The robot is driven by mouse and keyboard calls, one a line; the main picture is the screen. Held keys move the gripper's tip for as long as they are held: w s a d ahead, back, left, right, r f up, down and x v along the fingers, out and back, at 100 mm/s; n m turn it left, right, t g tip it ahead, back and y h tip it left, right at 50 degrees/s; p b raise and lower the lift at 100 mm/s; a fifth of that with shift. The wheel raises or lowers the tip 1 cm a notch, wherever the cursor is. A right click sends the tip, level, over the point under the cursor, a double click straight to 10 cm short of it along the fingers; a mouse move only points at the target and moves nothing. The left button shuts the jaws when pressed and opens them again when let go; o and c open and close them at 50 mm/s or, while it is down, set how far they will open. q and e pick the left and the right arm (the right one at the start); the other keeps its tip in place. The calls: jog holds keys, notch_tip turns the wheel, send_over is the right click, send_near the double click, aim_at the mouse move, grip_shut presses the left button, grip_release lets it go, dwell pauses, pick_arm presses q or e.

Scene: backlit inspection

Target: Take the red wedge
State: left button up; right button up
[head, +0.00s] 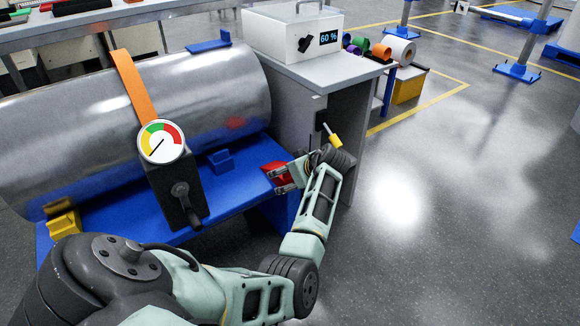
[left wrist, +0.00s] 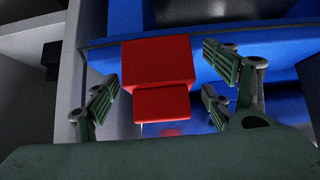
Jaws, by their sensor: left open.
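The red wedge (head: 273,166) is at the right end of the blue bench (head: 250,189), by the grey cabinet. My left gripper (head: 281,179) is at the wedge and partly covers it in the head view. In the left wrist view the wedge (left wrist: 157,62) shows a large upper block and a smaller step nearer to me. The left gripper (left wrist: 160,102) is open there, one finger on each side of the wedge. A dark gap shows at the right finger; I cannot tell whether the left finger touches. My right gripper is not in view.
A large metal cylinder (head: 90,135) lies on the bench, with an orange strap, a gauge (head: 161,142) and blue and yellow wedges (head: 65,220) around it. The grey cabinet (head: 290,115) stands close beyond the gripper.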

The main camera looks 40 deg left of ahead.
pick_arm(q)
jog(key=v, duration=1.2)
